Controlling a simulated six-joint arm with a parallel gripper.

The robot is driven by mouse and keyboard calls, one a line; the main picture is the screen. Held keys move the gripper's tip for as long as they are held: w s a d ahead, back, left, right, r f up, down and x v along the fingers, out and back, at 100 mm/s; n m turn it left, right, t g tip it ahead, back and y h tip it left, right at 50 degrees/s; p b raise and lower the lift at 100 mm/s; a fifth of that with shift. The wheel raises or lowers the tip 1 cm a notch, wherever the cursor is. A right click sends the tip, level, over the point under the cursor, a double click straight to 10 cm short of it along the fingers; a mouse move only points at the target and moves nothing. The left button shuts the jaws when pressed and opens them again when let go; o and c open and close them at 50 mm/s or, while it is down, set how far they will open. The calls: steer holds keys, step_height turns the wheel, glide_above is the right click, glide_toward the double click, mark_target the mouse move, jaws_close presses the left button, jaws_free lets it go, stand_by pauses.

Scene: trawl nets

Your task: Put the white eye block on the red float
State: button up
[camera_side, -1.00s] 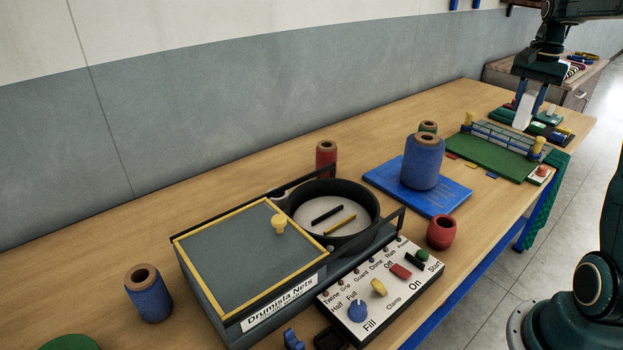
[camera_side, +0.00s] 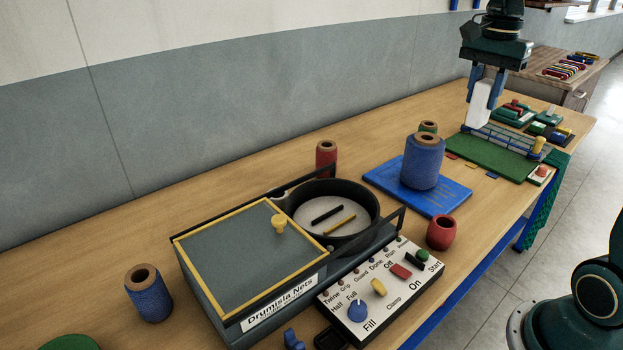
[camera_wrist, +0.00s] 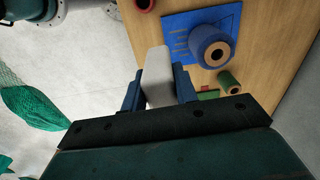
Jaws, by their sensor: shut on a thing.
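The white block (camera_side: 481,106) is upright between the blue fingers of my gripper (camera_side: 482,97), which is shut on it. They hang in the air behind the green board, in the back right of the side view. The wrist view shows the white block (camera_wrist: 157,75) between both fingers (camera_wrist: 158,90). A short, hollow red piece (camera_side: 440,233) stands on the bench in front of the blue mat, well away from my gripper. Small red pieces (camera_side: 514,105) also lie in the trays at the back right; I cannot tell which red thing is the float.
A blue spool (camera_side: 422,165) stands on a blue mat (camera_side: 453,200). A red spool (camera_side: 326,158) and a green spool (camera_side: 428,128) stand nearby. The green board (camera_side: 492,158) has a blue railing and a yellow post. The machine with the round drum (camera_side: 290,212) fills the front middle.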

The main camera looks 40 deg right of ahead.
steer(key=r, duration=0.1)
glide_above(444, 223)
step_height(444, 223, down, 16)
steer(key=shift+r, duration=0.2)
stand_by(0.5)
steer(key=shift+f, duration=2.1)
steer(key=shift+f, duration=0.15)
steer(key=o, duration=1.1)
steer(key=shift+c, duration=0.2)
step_height(444, 223, up, 12)
